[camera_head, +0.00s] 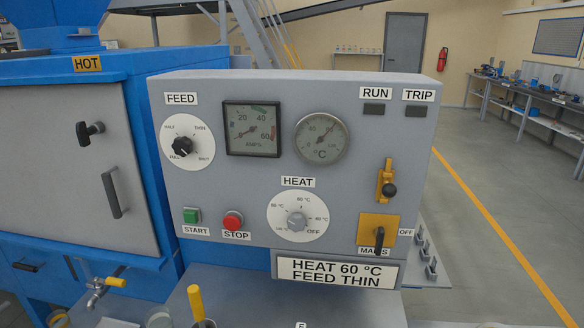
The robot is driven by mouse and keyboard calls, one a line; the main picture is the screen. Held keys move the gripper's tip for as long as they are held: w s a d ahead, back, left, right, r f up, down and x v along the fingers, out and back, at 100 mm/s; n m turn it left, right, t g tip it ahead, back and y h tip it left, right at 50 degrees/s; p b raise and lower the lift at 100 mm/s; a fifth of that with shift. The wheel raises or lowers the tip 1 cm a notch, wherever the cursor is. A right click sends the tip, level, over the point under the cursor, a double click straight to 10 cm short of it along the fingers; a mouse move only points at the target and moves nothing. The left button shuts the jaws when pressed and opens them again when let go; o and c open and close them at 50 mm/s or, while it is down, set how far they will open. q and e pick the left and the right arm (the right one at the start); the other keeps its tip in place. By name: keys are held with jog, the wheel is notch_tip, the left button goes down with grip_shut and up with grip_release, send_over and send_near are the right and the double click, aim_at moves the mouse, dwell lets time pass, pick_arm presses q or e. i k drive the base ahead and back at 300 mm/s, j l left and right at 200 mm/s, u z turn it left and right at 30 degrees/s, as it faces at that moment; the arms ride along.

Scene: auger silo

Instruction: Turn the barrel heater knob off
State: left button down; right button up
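The barrel heater knob (297,220) is a small grey knob on a round white dial under the HEAT label, low in the middle of the grey control panel (250,88). The dial has several temperature marks around it and an OFF mark (314,232) at its lower right. The knob's pointer is too small to read surely, but it is not clearly at OFF. Nothing touches the knob. Neither of my grippers shows in the head view.
The panel also bears a black FEED knob (183,146), green START button (192,215), red STOP button (232,220), two gauges and a MAINS switch (379,238). A blue machine (150,70) marked HOT stands left. A yellow handle (196,302) sticks up below the panel.

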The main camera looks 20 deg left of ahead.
aim_at(297, 221)
jog(key=j+u, duration=0.2)
jog(key=j, duration=0.45)
jog(key=i+j+u, duration=0.15)
jog(key=j, duration=0.5)
